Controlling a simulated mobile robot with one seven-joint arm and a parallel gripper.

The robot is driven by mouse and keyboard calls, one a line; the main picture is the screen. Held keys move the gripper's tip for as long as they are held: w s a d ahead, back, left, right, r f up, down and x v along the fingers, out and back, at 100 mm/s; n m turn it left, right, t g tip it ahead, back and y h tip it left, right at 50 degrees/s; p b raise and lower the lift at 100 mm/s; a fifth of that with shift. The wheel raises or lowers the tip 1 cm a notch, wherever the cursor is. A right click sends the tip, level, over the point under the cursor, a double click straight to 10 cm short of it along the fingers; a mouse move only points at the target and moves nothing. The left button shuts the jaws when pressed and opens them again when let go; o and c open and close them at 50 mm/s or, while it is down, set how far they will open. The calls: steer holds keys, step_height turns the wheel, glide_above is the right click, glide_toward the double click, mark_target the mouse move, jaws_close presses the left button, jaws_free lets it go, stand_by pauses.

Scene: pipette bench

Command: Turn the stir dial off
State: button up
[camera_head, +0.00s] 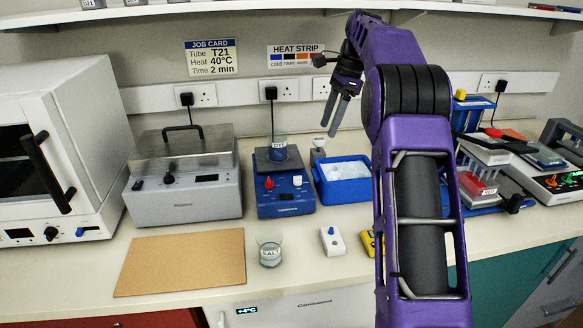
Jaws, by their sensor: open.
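The blue stirrer unit (286,208) stands on the bench in the middle. Its front has a red dial (268,183) at the left and a white dial (297,181) at the right. Any labels on the dials are too small to read, so I cannot tell which is the stir dial. A glass beaker (279,148) with dark blue contents stands on its top plate. My gripper (330,130) is open and empty, fingers pointing down, up and to the right of the stirrer, apart from both dials.
A blue ice tray (343,181) stands right of the stirrer, with a grey water bath (184,188) at its left. A beaker marked SALT (270,249) and a small white box with a blue button (332,241) stand in front. A brown board (181,262) lies front left.

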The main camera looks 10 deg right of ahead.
steer(key=w+y, duration=0.1)
steer(key=b, duration=0.3)
glide_toward(298, 180)
steer(key=shift+m, duration=0.3)
steer(key=x, duration=0.7)
steer(key=shift+w+a+f, duration=0.15)
steer(key=shift+a+f, duration=0.15)
steer(key=shift+f, duration=0.05)
